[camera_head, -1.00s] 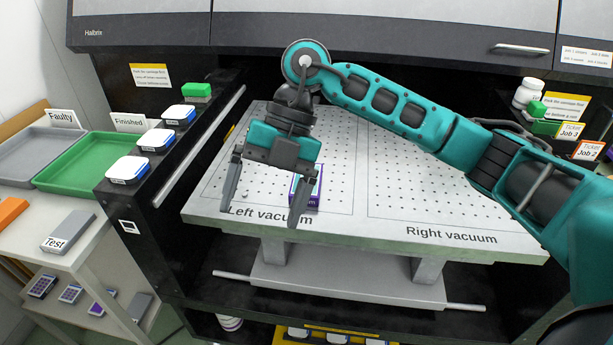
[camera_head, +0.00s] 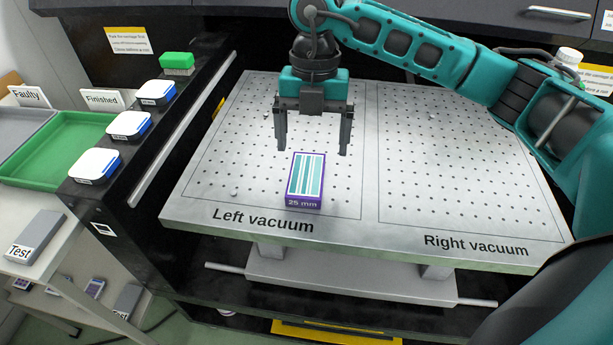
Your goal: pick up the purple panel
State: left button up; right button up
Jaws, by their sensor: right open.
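The purple panel (camera_head: 305,181) is a small block with purple sides, teal and white stripes on top and "25 mm" on its front edge. It lies on the left half of the perforated vacuum table (camera_head: 410,205), behind the "Left vacuum" label. My right gripper (camera_head: 313,150) is open and empty, its fingers pointing down just behind and above the panel. The fingers stand wider apart than the panel, and I see no contact. My left gripper is not in view.
Small light bits (camera_head: 234,191) lie on the table. At left are white-topped blocks (camera_head: 95,164) on a black ledge, a green block (camera_head: 177,61), a green "Finished" tray (camera_head: 62,145) and a grey "Test" block (camera_head: 36,239). A white bottle (camera_head: 569,57) stands behind my right arm.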

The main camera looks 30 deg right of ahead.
aim_at(307, 173)
jog(key=f, duration=0.2)
jog(key=a+f, duration=0.1)
jog(key=f, duration=0.3)
jog(key=shift+s+a+f, duration=0.15)
jog(key=shift+s+f, duration=0.1)
jog(key=c, duration=1.3)
jog(key=shift+o, duration=0.2)
jog(key=shift+r, duration=0.15)
